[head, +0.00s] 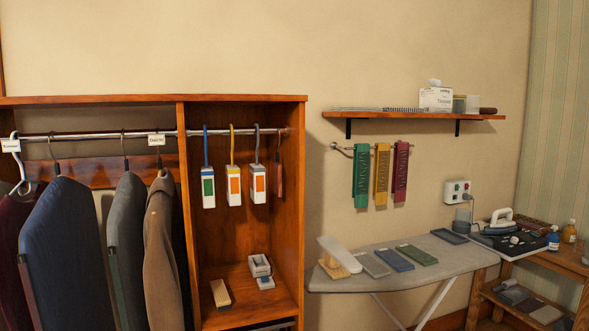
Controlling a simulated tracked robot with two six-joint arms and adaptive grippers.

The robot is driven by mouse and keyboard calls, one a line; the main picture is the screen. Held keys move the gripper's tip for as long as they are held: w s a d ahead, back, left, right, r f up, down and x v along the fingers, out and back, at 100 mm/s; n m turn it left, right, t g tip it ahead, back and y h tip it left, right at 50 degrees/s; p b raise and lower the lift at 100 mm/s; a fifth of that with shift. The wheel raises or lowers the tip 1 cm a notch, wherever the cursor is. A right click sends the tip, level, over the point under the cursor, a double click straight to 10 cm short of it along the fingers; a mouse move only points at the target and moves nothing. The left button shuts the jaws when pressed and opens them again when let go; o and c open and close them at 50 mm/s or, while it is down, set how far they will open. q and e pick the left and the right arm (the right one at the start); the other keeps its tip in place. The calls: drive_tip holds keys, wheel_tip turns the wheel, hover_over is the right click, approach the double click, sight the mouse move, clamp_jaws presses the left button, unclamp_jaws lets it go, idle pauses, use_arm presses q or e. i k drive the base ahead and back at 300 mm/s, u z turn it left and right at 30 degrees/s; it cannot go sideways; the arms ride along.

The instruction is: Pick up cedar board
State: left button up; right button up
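A thin reddish-brown wooden piece (279,172) hangs at the right end of the rail in the wardrobe, close to the right side wall. It looks most like the cedar board, but no label on it is readable. A tan block (220,294) with a dark side lies on the wardrobe's lower shelf; it may be a brush, and I cannot tell its wood. Neither of my grippers is in view.
Several white boxes with coloured labels (233,186) hang left of the wooden piece. Jackets (65,255) fill the wardrobe's left section. An ironing board (405,268) with several flat items stands to the right. A wall shelf (414,115) is above it.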

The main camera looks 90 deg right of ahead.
sight(277, 167)
drive_tip(key=z, duration=0.1)
drive_tip(key=k, duration=0.45)
drive_tip(key=u, duration=0.9)
drive_tip(key=i, duration=0.1)
drive_tip(key=z, duration=2.75)
drive_tip(key=i, duration=1)
drive_tip(key=u, duration=0.15)
